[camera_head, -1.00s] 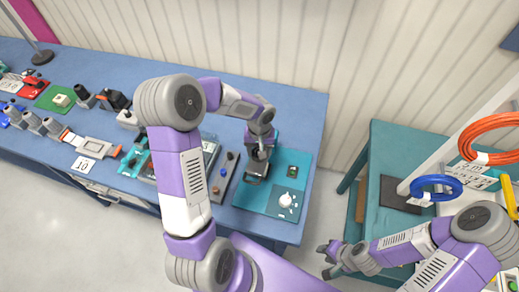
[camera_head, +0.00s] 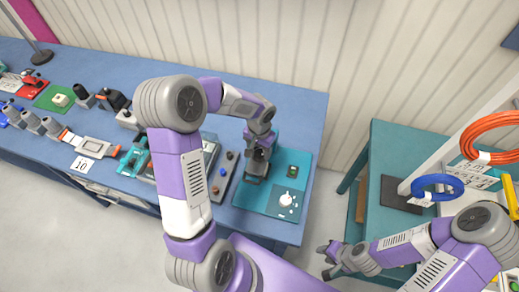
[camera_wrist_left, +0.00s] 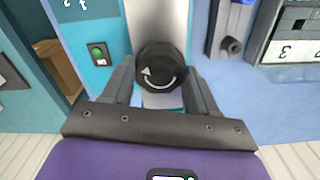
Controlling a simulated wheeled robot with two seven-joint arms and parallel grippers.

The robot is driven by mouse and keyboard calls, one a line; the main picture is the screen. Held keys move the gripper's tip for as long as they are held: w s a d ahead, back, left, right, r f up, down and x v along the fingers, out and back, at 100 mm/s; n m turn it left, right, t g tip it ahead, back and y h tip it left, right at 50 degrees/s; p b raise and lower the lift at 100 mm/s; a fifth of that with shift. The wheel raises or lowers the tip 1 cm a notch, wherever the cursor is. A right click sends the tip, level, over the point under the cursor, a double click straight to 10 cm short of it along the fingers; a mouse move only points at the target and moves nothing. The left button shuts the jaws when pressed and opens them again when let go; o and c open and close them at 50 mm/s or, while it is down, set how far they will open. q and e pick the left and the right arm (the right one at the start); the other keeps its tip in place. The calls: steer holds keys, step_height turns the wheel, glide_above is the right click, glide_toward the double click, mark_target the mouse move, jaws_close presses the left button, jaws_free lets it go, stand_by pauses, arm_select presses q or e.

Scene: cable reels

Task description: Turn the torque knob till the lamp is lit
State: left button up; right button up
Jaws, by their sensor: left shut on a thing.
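The black torque knob (camera_wrist_left: 161,68) has a white curved arrow on its face and sits on a pale metal part of a teal station (camera_head: 247,201) on the blue bench. My left gripper (camera_wrist_left: 160,75) is shut on the knob, one finger on each side. In the head view, my left gripper (camera_head: 258,164) hides the knob. A small green lamp (camera_wrist_left: 98,53) in a dark housing is beside the knob; it also shows in the head view (camera_head: 292,171). I cannot tell for sure whether it is lit. My right gripper (camera_head: 329,261) is open and empty, above the floor.
A dark panel with a white dial (camera_head: 287,199) is at the station's front right. Control boxes and a teal clamp stand left along the bench. A teal table (camera_head: 384,150) with blue (camera_head: 437,187) and orange (camera_head: 490,137) cable coils is at right.

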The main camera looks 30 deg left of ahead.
arm_select(q)
steer(key=m, duration=0.3)
steer(key=shift+m, duration=2)
steer(key=o, duration=1.1)
steer(key=shift+c, duration=0.2)
steer(key=shift+r, duration=0.1)
step_height(320, 180, up, 8)
steer(key=shift+f, duration=0.25)
